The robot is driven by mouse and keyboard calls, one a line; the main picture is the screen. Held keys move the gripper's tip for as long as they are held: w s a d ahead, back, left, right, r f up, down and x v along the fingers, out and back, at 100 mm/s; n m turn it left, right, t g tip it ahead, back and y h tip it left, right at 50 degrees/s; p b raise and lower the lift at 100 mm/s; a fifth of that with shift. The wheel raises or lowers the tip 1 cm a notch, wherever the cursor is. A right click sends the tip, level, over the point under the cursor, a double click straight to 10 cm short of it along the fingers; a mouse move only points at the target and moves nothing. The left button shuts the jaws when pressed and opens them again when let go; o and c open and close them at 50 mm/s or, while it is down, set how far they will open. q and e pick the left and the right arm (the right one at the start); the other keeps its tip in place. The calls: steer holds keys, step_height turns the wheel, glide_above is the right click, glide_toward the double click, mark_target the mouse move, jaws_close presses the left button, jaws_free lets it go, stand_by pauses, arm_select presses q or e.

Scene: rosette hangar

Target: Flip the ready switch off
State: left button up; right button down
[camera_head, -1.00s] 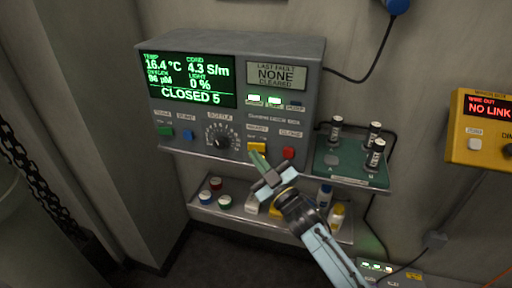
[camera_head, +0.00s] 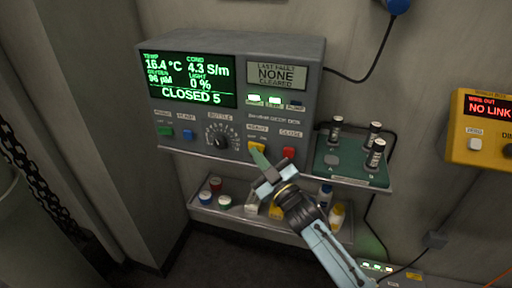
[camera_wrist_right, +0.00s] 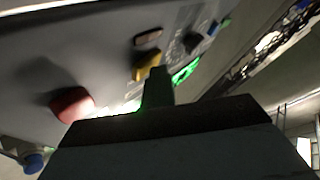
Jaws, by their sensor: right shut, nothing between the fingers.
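The ready switch, a yellow rocker (camera_head: 257,147), sits low on the front of the grey control box (camera_head: 318,100), between the dial and the red close switch (camera_head: 289,153). Its label above is too blurred to read surely. My right gripper (camera_head: 256,153) is shut and empty, its green-lit fingertips at the lower edge of the yellow switch. In the right wrist view the yellow switch (camera_wrist_right: 147,66) lies just beyond the fingertips (camera_wrist_right: 158,73); I cannot tell whether they touch. The fingers hide part of the switch. My left gripper is not in view.
A black dial (camera_head: 220,141), a blue switch (camera_head: 188,134) and a green switch (camera_head: 165,131) are to the left. A green tray (camera_head: 335,171) with upright vials stands at right. A shelf (camera_head: 272,224) with bottles and caps runs below. A yellow box (camera_head: 470,150) hangs far right.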

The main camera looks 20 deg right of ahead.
steer(key=shift+s, duration=0.1)
steer(key=shift+s+a+p, duration=0.1)
steer(key=shift+s+p, duration=0.2)
steer(key=s, duration=0.1)
steer(key=s+a+p, duration=0.1)
steer(key=s, duration=0.1)
steer(key=s+a+p, duration=0.1)
steer(key=shift+s+a, duration=0.1)
steer(key=shift+s, duration=0.2)
stand_by(0.3)
stand_by(0.4)
